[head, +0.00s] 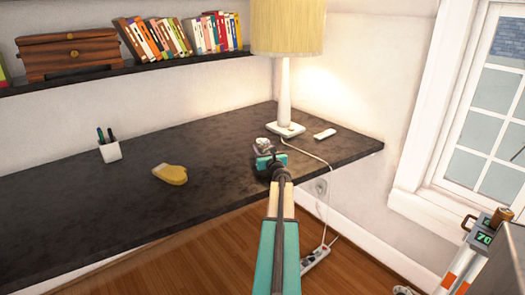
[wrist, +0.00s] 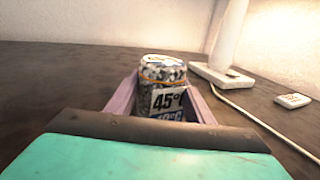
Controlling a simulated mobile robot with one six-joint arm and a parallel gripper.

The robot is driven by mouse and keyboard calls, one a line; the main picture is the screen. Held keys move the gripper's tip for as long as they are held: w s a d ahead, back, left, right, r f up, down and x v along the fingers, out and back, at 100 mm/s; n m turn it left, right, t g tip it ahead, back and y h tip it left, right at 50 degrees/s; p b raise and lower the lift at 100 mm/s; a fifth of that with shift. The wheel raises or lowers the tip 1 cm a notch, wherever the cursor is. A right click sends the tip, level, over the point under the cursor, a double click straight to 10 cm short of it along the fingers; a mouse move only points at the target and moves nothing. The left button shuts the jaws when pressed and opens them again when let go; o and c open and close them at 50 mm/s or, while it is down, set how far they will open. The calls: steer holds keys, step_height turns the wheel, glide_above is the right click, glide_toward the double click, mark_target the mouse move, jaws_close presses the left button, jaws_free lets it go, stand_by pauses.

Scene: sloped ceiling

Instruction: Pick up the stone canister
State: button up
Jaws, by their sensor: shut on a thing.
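The stone canister (wrist: 163,88) is a small jar of black, white and grey stones with a label reading "45°" in the wrist view. It stands upright between the two pale purple fingers of my gripper (wrist: 163,100). The fingers are shut on its sides, and its lower part is partly hidden by the gripper body. In the head view the canister (head: 263,144) shows small at the end of my gripper (head: 264,151), over the right part of the dark desk (head: 215,160). I cannot tell whether its base touches the desk.
A lamp (head: 285,105) stands behind the canister, with its cord (wrist: 255,118) running to the right. A white remote-like object (head: 325,134) lies right of the lamp. A yellow object (head: 170,174) and a pen cup (head: 110,151) sit to the left, with bare desk between.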

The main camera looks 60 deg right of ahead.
mark_target(265, 143)
steer(key=shift+r, duration=0.15)
steer(key=shift+r, duration=0.55)
steer(key=shift+s+a+r, duration=0.15)
steer(key=shift+s+r, duration=0.05)
steer(key=shift+r, duration=0.4)
steer(key=shift+s+a+r, duration=0.1)
steer(key=shift+s+r, duration=0.05)
steer(key=shift+r, duration=0.4)
steer(key=s+d+r+v, duration=0.1)
steer(key=d+v, duration=0.1)
steer(key=v, duration=1.3)
steer(key=shift+s+r, duration=0.2)
steer(key=shift+s, duration=0.1)
